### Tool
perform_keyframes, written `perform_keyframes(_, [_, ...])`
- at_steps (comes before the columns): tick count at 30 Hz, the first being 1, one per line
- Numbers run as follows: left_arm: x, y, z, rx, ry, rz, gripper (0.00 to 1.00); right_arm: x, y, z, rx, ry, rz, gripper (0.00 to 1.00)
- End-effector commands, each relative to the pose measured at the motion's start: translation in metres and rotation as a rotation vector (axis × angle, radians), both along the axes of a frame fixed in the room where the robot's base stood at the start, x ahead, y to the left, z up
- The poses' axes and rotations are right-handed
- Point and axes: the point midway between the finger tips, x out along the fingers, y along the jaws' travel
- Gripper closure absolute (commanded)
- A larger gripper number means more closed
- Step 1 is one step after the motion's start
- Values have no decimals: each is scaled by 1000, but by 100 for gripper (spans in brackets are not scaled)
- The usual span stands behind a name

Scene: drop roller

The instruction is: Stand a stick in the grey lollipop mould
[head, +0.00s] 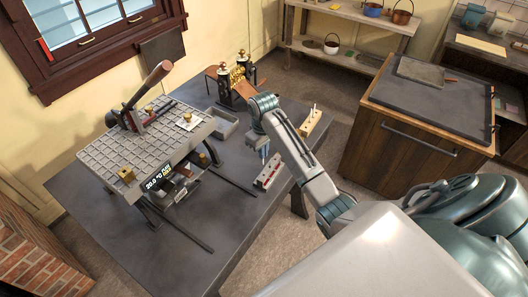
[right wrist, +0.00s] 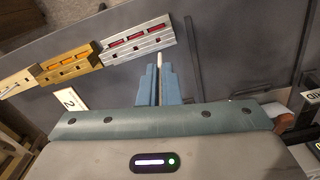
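The grey lollipop mould (head: 268,172) lies on the dark table, left of my right forearm in the head view. In the right wrist view the grey mould (right wrist: 138,42) shows red-filled slots and small dark holes along its side. My right gripper (right wrist: 158,92) has its blue fingers close together on a thin pale stick (right wrist: 159,60), whose end sticks out past the fingertips. The stick's end is near the mould's right end in that picture; I cannot tell its height or whether it touches. In the head view the right gripper (head: 264,152) points down beside the mould. My left gripper is not in view.
A brass-coloured mould (right wrist: 70,67) and a wooden block (head: 311,121) with upright pale sticks stand in line with the grey mould. A small card marked 2 (right wrist: 70,99) lies close by. A gridded metal bench (head: 150,140) and a grey tray (head: 225,128) stand left.

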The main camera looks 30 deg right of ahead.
Motion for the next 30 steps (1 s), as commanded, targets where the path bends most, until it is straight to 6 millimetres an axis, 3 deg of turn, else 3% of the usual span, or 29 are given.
perform_keyframes(9, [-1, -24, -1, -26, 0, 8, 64, 1, 0, 0, -1, 0, 0, 100])
perform_keyframes(17, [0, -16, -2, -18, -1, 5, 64, 0, 0, -5, 0, 0, 0, 100])
perform_keyframes(30, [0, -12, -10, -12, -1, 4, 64, 0, 0, -39, 0, 1, 0, 100])
